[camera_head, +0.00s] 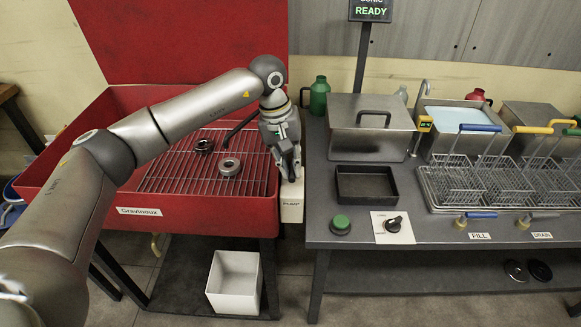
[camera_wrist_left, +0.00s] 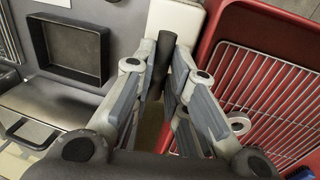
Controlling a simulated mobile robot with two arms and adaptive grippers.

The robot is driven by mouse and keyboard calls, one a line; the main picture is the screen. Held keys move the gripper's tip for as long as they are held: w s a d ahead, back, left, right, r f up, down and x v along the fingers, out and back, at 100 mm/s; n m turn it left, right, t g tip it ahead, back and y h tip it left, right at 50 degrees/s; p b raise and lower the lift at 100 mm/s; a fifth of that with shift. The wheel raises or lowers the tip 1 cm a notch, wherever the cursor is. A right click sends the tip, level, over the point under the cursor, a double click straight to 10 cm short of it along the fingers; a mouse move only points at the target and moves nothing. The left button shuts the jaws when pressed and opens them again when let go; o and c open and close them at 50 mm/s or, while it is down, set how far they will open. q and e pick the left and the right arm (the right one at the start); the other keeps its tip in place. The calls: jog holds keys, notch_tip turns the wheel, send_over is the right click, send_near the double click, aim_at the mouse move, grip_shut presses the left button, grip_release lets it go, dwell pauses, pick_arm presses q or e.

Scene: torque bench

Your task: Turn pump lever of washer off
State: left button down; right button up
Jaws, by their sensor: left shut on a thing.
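My left gripper (camera_head: 291,176) reaches down over the box. In the left wrist view my left gripper (camera_wrist_left: 166,62) is shut on the dark pump lever (camera_wrist_left: 160,66), which shows between its fingers. The fingers hide most of the lever in the head view. My right gripper is not in view.
Two metal rings (camera_head: 229,166) lie on the washer's rack. The grey bench (camera_head: 335,262) stands close on the right, with a black tray (camera_head: 366,183), a green button (camera_head: 340,224) and a rotary knob (camera_head: 393,224). A white bin (camera_head: 234,283) stands below.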

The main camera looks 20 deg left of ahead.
pick_arm(q)
jog(key=shift+w+r, duration=0.1)
dwell(0.4)
jog(key=c, duration=1.5)
grip_release()
jog(key=shift+o, duration=0.2)
notch_tip(320, 180, up, 12)
jog(key=a, duration=0.2)
jog(key=shift+s+a, duration=0.2)
jog(key=shift+s, duration=0.15)
jog(key=shift+f, duration=0.2)
